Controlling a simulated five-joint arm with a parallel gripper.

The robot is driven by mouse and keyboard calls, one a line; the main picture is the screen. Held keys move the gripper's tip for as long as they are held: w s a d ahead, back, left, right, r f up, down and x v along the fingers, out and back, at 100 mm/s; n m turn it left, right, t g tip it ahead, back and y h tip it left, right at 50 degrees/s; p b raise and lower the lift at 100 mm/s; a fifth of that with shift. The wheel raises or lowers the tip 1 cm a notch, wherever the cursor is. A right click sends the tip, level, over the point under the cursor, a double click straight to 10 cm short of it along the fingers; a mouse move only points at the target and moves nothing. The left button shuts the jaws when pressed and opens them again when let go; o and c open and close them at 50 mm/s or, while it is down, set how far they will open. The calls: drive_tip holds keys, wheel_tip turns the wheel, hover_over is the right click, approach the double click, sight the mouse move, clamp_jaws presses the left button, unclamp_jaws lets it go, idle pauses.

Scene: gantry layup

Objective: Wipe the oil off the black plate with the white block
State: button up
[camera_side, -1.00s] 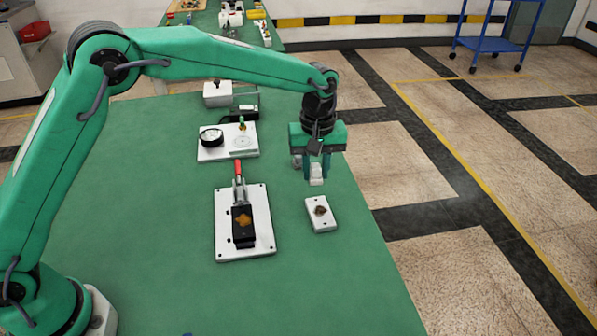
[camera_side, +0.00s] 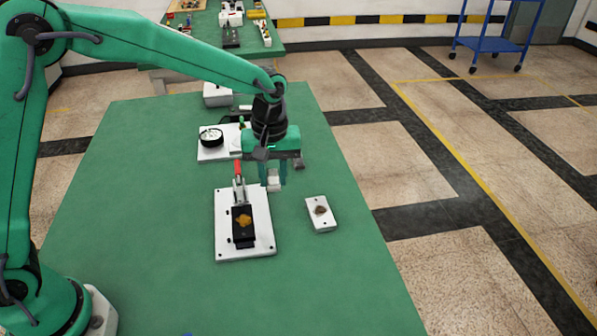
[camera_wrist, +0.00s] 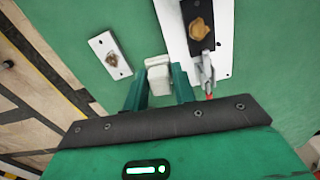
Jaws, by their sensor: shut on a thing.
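The black plate (camera_side: 243,234) lies on a white base board, with an amber oil patch (camera_side: 244,220) on its top. In the wrist view the plate (camera_wrist: 197,14) and its oil patch (camera_wrist: 200,29) show at the top right. My gripper (camera_side: 274,182) is shut on the white block (camera_side: 273,182) and holds it above the table, behind and to the right of the plate. In the wrist view the block (camera_wrist: 158,76) sits between the two green fingers. The block is apart from the plate.
A red-handled clamp (camera_side: 239,180) stands on the white base board (camera_side: 262,210) behind the plate. A small white plate with a brown spot (camera_side: 321,214) lies to the right. A white board with a round gauge (camera_side: 210,139) is farther back.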

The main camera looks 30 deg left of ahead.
drive_tip(key=s+a, duration=0.1)
drive_tip(key=s, duration=0.1)
drive_tip(key=s+a, duration=0.1)
drive_tip(key=s, duration=0.1)
drive_tip(key=shift+a+f, duration=0.2)
drive_tip(key=shift+a, duration=0.15)
drive_tip(key=shift+f, duration=0.1)
drive_tip(key=shift+f, duration=3.05)
drive_tip(key=shift+s+a+f, duration=0.1)
drive_tip(key=shift+a+f, duration=0.05)
drive_tip(key=shift+f, duration=0.8)
drive_tip(key=shift+s+a, duration=1.85)
drive_tip(key=shift+s, duration=0.05)
drive_tip(key=shift+c, duration=0.3)
drive_tip(key=shift+w+d, duration=2)
drive_tip(key=shift+d, duration=0.15)
wheel_tip(320, 180, up, 8)
drive_tip(key=shift+r, duration=0.15)
